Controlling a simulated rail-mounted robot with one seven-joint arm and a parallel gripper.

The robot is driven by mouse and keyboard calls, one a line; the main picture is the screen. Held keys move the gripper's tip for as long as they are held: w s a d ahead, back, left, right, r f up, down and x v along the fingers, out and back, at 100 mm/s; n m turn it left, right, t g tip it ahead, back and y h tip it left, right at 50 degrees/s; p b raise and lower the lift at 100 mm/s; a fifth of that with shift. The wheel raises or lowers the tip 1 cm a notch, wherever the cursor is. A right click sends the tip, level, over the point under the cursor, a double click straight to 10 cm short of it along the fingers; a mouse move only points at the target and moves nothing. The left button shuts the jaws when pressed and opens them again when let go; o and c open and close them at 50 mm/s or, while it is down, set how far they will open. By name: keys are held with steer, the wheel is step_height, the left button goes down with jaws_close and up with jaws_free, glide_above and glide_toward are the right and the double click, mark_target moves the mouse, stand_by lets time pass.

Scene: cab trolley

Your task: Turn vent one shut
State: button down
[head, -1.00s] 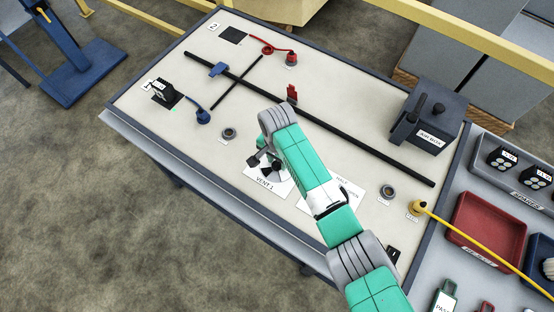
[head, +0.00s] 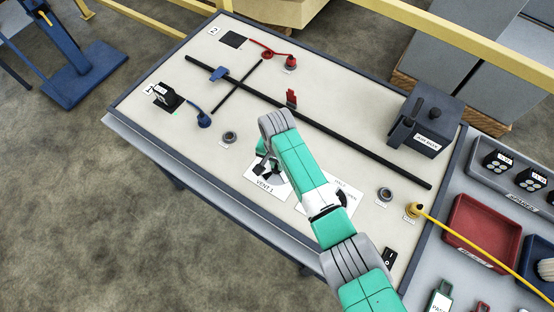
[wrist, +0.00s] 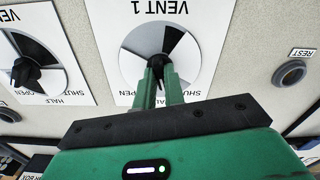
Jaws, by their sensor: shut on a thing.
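The vent 1 dial (wrist: 188,50) is a white plate with a round face of black, grey and white sectors, and it lies on the bench in the head view (head: 262,183). Its lettering is upside down in the wrist view, with partly covered end labels near the fingers. My gripper (wrist: 159,72) is shut on the vent 1 knob (wrist: 160,84), at the middle of the face. The fingers hide most of the knob, so its exact pointing is hard to tell. In the head view my gripper (head: 268,166) is low over the plate, partly hidden by my arm.
A second vent plate (wrist: 62,78) with a black knob (wrist: 25,72) lies close beside, marked shut, half and open. A round socket marked rest (wrist: 290,73) is on the other side. A black bar (head: 350,142) and an air box (head: 425,125) stand farther back.

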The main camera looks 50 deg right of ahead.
steer(key=n+p, duration=0.2)
steer(key=n, duration=0.4)
steer(key=shift+n, duration=0.3)
stand_by(0.5)
steer(key=c, duration=1.5)
jaws_free()
step_height(320, 180, up, 8)
steer(key=p, duration=0.2)
steer(key=shift+f+p, duration=0.1)
steer(key=shift+p, duration=0.3)
